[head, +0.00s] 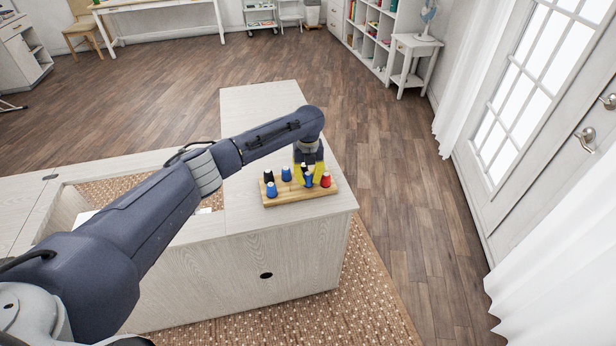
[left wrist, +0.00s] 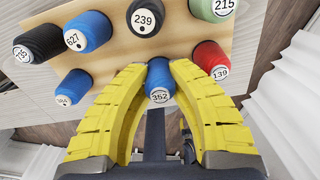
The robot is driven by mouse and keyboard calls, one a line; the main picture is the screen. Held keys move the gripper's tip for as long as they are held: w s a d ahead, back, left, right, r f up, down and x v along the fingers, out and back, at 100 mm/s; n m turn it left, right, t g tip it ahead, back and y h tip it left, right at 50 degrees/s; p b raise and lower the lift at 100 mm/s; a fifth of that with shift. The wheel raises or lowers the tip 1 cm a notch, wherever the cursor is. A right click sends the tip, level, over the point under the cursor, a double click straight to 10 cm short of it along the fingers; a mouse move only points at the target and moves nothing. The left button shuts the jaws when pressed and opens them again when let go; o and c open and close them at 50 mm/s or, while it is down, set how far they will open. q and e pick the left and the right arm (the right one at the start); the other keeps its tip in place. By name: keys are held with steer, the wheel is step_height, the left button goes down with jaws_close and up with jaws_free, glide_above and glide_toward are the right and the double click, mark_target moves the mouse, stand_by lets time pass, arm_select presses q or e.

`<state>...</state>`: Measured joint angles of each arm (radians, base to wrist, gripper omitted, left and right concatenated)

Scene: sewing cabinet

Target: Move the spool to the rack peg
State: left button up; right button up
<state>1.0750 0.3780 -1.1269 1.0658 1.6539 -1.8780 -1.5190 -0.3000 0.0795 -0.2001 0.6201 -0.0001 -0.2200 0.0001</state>
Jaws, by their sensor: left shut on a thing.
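The wooden rack (head: 293,197) sits on the cabinet top near its right front corner and carries several spools. My left gripper (head: 309,181) points down over its right part, shut on a blue spool (head: 308,180). In the left wrist view this blue spool (left wrist: 160,85), labelled 352, sits between the yellow fingertips (left wrist: 158,75). Whether it rests on a peg or is lifted is unclear. A red spool (head: 325,179) labelled 139 stands just right of the gripper. Blue spools (head: 286,173) (head: 271,189) and a black spool (head: 268,175) stand to the left.
A green spool (left wrist: 214,6) and a dark spool (left wrist: 146,17) show at the rack's other side in the left wrist view. The cabinet top (head: 262,105) behind the rack is clear. Its right edge drops to the wooden floor (head: 400,200).

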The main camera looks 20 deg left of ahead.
arm_select(q)
steer(key=o, duration=0.9)
steer(key=shift+r, duration=6)
